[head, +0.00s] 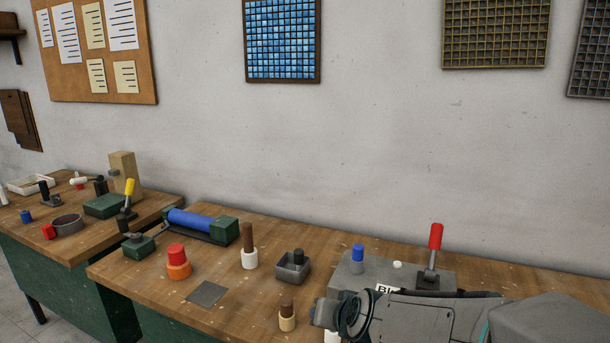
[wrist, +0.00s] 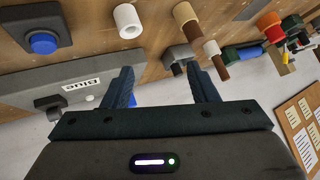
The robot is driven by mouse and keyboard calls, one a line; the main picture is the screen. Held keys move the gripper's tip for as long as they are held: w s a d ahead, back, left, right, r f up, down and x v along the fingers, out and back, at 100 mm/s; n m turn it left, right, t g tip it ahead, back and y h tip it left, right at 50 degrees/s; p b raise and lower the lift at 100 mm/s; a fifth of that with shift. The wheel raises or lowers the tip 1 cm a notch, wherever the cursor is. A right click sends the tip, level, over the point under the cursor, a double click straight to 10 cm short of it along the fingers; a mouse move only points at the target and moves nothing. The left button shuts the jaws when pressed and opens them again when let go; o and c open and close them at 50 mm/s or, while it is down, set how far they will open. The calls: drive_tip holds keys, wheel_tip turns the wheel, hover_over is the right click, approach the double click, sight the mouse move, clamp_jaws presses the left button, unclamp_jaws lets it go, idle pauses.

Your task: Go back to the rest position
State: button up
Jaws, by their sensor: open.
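My gripper (wrist: 158,70) is open in the wrist view, with its two dark blue fingers apart and nothing between them. In the head view my arm reaches in from the lower right, low over the front of the workbench (head: 235,312). It covers part of a grey box (head: 350,268) with a label; the wrist view shows the label reading "Blue" on the grey box (wrist: 45,82), close beside the left finger. A white hollow cylinder (wrist: 128,20) lies beyond the fingers, and brown-and-white pegs (wrist: 217,58) are near the right finger. No rest position is marked.
A red-handled lever (head: 434,240) and a blue-capped knob (head: 357,255) stand by the arm. A brown-and-cream peg (head: 287,316) is just left of the gripper. A grey tray (head: 292,269) and red-orange piece (head: 178,263) are farther left. The space above the bench is clear.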

drive_tip(key=s+d+g+h, duration=0.1)
drive_tip(key=s+d+g, duration=0.1)
drive_tip(key=s+d, duration=0.2)
drive_tip(key=s+d+n+g+h, duration=0.1)
drive_tip(key=s+d+g, duration=0.2)
drive_tip(key=s, duration=0.8)
drive_tip(key=shift+d, duration=1)
drive_tip(key=shift+f, duration=0.1)
